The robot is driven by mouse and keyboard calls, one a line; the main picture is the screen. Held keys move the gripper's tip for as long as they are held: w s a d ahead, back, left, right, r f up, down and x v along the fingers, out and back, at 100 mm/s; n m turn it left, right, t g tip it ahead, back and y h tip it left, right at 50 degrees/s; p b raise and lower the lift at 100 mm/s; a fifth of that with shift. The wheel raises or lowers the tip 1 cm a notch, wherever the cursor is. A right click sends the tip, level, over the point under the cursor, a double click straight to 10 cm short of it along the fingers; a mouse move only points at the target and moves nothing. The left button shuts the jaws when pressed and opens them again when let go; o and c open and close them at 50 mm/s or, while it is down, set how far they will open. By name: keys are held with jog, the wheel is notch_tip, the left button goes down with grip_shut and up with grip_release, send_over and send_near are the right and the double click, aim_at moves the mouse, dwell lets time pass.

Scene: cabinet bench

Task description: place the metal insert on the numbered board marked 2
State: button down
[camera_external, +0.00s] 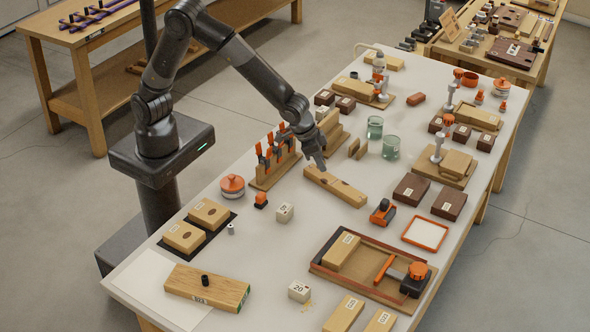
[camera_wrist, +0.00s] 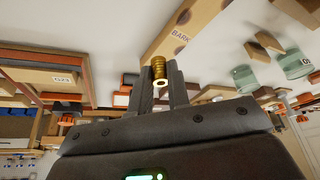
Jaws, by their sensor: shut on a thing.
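My gripper (camera_external: 319,165) is shut on a brass-coloured ribbed metal insert (camera_wrist: 158,70), held between the fingertips in the wrist view. The insert is too small to make out in the external view. My gripper is just above the far end of a long pale board with dark spots (camera_external: 345,191); in the wrist view this board (camera_wrist: 190,24) carries a label reading BARK. A thicker wooden board (camera_external: 225,288) lies at the front left with a dark plug on top and small labels on its side. I cannot make out for certain which board is marked 2.
Two labelled blocks on a dark mat (camera_external: 222,238), number cubes (camera_external: 299,291), an orange-handled tool rack (camera_external: 275,160) and a wooden tray (camera_external: 325,270) surround the open middle. Green glasses (camera_external: 390,147) stand beyond the spotted board. Bare table lies between the cubes and that board.

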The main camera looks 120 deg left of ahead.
send_over(338, 182)
jog(key=s, duration=0.1)
jog(key=f, duration=0.1)
jog(key=d+f, duration=0.1)
jog(key=f, duration=0.1)
jog(key=shift+s+f, duration=0.2)
jog(key=shift+f, duration=0.05)
jog(key=shift+a+f, duration=0.1)
jog(key=shift+f, duration=1.95)
jog(key=c, duration=1.4)
grip_release()
jog(key=shift+f, duration=0.15)
jog(key=shift+o, duration=0.2)
